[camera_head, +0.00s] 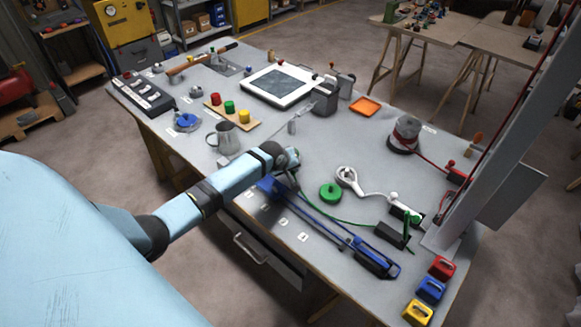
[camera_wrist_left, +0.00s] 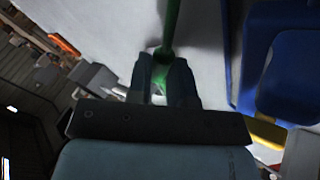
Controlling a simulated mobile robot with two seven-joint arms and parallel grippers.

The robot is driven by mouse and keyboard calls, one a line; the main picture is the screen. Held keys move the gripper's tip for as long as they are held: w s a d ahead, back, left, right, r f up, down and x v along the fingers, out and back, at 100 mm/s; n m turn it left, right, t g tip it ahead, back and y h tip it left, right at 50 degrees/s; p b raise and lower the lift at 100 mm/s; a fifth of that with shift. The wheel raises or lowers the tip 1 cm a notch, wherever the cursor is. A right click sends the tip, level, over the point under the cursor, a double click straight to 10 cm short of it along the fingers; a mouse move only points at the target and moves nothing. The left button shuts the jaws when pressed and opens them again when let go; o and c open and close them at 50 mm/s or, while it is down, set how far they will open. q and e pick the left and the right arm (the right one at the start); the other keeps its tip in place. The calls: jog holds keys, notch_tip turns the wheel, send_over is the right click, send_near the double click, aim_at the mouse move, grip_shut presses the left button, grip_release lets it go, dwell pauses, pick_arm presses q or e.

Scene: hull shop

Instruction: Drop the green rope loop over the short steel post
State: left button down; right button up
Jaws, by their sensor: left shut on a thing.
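My left gripper (camera_head: 292,160) is over the front middle of the grey workbench (camera_head: 300,140). In the left wrist view its fingers (camera_wrist_left: 163,88) are shut on the green rope (camera_wrist_left: 171,25), which runs away from them. In the head view the green rope (camera_head: 335,216) trails right from the gripper to a black block (camera_head: 391,233) near the front edge. The shape of the loop is hidden at the fingers. A small grey upright piece (camera_head: 292,127) behind the gripper may be the short steel post; I cannot tell. My right gripper is not in view.
A blue long-handled tool (camera_head: 330,232) lies in front of the rope. A green disc (camera_head: 330,192) and a white ring with a cable (camera_head: 346,177) lie to the right. A metal jug (camera_head: 226,138) stands left. Bare bench lies right of the orange tray (camera_head: 366,106).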

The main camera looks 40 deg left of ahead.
pick_arm(q)
jog(key=shift+f, duration=0.3)
jog(key=c, duration=0.5)
grip_release()
jog(key=shift+c, duration=0.2)
notch_tip(320, 180, up, 2)
jog(key=shift+p, duration=1.1)
notch_tip(320, 180, up, 4)
jog(key=p, duration=0.3)
jog(key=shift+f+p, duration=0.25)
jog(key=shift+p, duration=0.05)
jog(key=shift+r+p, duration=0.3)
jog(key=shift+r, duration=0.35)
jog(key=shift+r+p, duration=0.3)
jog(key=shift+r, duration=0.3)
pick_arm(e)
jog(key=shift+m+h, duration=0.3)
jog(key=r, duration=0.3)
jog(key=d+r, duration=0.1)
jog(key=r, duration=0.1)
jog(key=shift+s+r, duration=0.1)
jog(key=shift+r, duration=0.2)
jog(key=shift+f, duration=0.1)
